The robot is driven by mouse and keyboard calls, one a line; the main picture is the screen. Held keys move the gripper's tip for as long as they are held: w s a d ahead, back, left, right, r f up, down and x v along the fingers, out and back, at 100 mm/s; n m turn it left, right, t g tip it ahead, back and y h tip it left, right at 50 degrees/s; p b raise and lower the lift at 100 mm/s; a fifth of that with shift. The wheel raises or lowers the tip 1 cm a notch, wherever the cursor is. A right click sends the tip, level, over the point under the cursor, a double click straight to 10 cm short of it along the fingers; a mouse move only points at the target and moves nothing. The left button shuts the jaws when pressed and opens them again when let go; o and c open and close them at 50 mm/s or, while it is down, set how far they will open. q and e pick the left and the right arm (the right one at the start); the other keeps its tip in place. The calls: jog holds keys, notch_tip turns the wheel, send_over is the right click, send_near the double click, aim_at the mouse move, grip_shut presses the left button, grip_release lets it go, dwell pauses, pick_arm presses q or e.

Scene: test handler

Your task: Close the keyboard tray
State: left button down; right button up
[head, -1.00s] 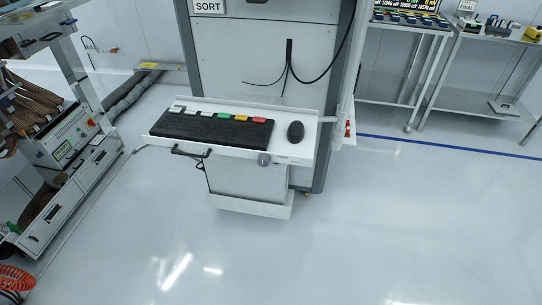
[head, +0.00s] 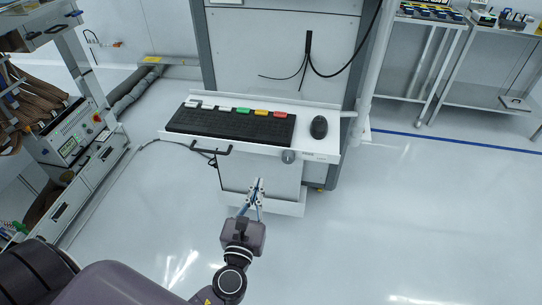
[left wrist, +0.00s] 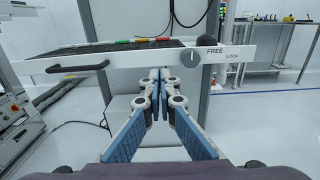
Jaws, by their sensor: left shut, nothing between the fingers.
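The keyboard tray (head: 328,146) is pulled out from the grey cabinet (head: 280,55). A black keyboard (head: 230,123) and a mouse (head: 319,127) lie on it. Its white front (left wrist: 140,57) has a black handle (head: 210,149) at the left and a round grey knob (head: 288,156) at the right. In the left wrist view, the knob (left wrist: 191,57) sits beside the words FREE and LOCK; its exact setting is hard to read. My left gripper (head: 257,184) is shut and empty, in front of the tray and below its front edge, between handle and knob. My right gripper is not in view.
A white lower box (head: 270,205) stands below the tray. A rack with equipment (head: 75,140) is at the left, and tables with parts (head: 480,95) are at the back right. A cable hangs near the handle. The floor to the right is clear.

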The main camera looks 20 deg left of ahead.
aim_at(268, 150)
pick_arm(q)
jog(key=x, duration=1)
jog(key=shift+w, duration=0.3)
jog(key=shift+w+a, duration=0.15)
jog(key=shift+w, duration=0.3)
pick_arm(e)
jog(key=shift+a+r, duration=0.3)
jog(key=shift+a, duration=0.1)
